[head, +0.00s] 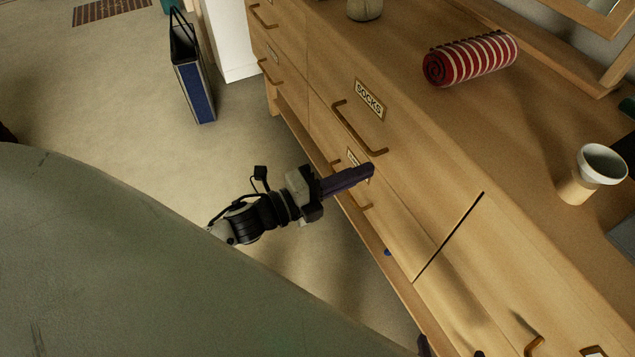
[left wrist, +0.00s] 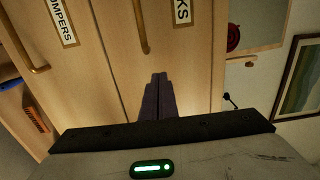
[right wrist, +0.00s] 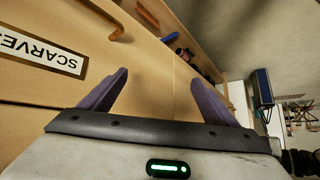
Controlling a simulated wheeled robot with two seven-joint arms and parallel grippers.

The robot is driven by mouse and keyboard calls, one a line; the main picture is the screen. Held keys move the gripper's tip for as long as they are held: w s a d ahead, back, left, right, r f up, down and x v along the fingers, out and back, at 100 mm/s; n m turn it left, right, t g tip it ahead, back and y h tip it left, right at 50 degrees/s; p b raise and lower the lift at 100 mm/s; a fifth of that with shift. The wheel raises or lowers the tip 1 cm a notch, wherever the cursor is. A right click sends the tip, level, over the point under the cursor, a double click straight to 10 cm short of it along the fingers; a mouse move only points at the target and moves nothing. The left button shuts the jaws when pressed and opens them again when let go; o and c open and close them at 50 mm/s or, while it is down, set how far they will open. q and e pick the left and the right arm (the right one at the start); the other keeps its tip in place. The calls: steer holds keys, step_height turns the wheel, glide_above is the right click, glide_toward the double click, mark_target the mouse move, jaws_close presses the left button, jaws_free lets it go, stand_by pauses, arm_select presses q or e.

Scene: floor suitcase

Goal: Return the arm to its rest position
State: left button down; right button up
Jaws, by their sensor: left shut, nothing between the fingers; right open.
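My left gripper (head: 368,171) is shut and empty, its dark fingers pointing at the front of the wooden dresser (head: 440,150), close to a drawer label below the SOCKS label (head: 369,99). In the left wrist view its fingertips (left wrist: 159,76) are together before the drawer fronts; I cannot tell if they touch. My right gripper (right wrist: 160,77) is open and empty in the right wrist view, near a drawer labelled SCARVES (right wrist: 40,50). In the head view only what look like its dark fingertips show at the bottom edge.
Bronze handles (head: 352,130) stick out from the drawer fronts. On the dresser top are a red-and-white striped roll (head: 470,59) and a cup (head: 600,165). A blue bag (head: 192,85) stands on the floor. The floor left of the dresser is mostly clear.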

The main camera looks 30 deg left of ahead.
arm_select(q)
steer(key=v, duration=0.7)
arm_select(e)
steer(key=shift+s+f, duration=0.3)
steer(key=shift+f, duration=0.05)
arm_select(q)
steer(key=shift+s+a+f, duration=0.1)
steer(key=s+d+f+n+g+y+p, duration=0.2)
steer(key=s+f+n, duration=0.3)
steer(key=n, duration=0.6)
steer(key=s+d+f+n+g+y+p, duration=0.2)
steer(key=s+f+n+g+y+p, duration=0.1)
steer(key=n, duration=0.8)
steer(key=s+f+g+y, duration=0.1)
steer(key=s+f+y, duration=0.1)
steer(key=s+f, duration=0.1)
steer(key=shift+s, duration=0.8)
arm_select(e)
steer(key=r, duration=0.4)
steer(key=shift+w+d+r, duration=0.1)
steer(key=shift+w+d, duration=0.05)
steer(key=shift+d, duration=0.05)
